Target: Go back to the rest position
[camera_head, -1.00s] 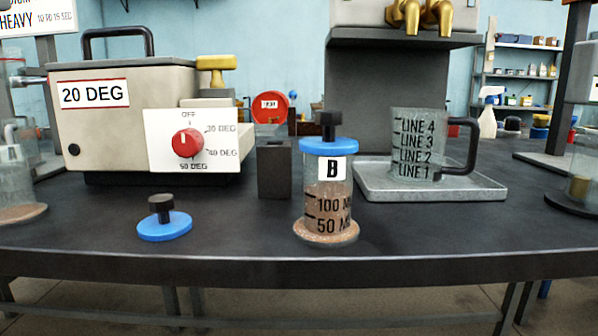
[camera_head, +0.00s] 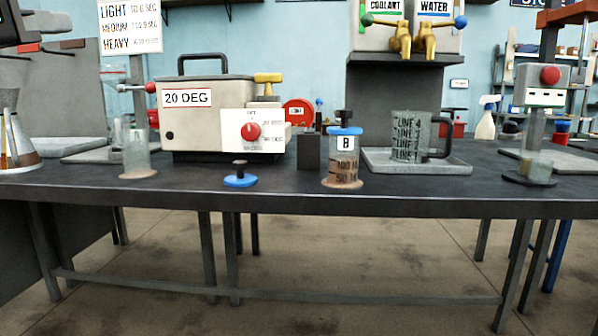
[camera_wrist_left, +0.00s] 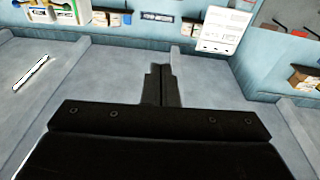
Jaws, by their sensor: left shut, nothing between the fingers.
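My left gripper (camera_wrist_left: 162,85) shows in the left wrist view with its two dark fingers together and nothing between them. It points towards a pale blue wall with shelves, clear of any object. I cannot make it out surely in the head view. My right gripper is in neither view. Clear jar A (camera_head: 138,160) stands further left without a lid.
A heating bath (camera_head: 207,118) with a red dial stands behind the lids. A marked jug (camera_head: 408,138) sits on a grey tray (camera_head: 455,166) under brass taps (camera_head: 402,42). A tester (camera_head: 541,90) stands at right. The floor (camera_head: 350,255) before the bench looks clear.

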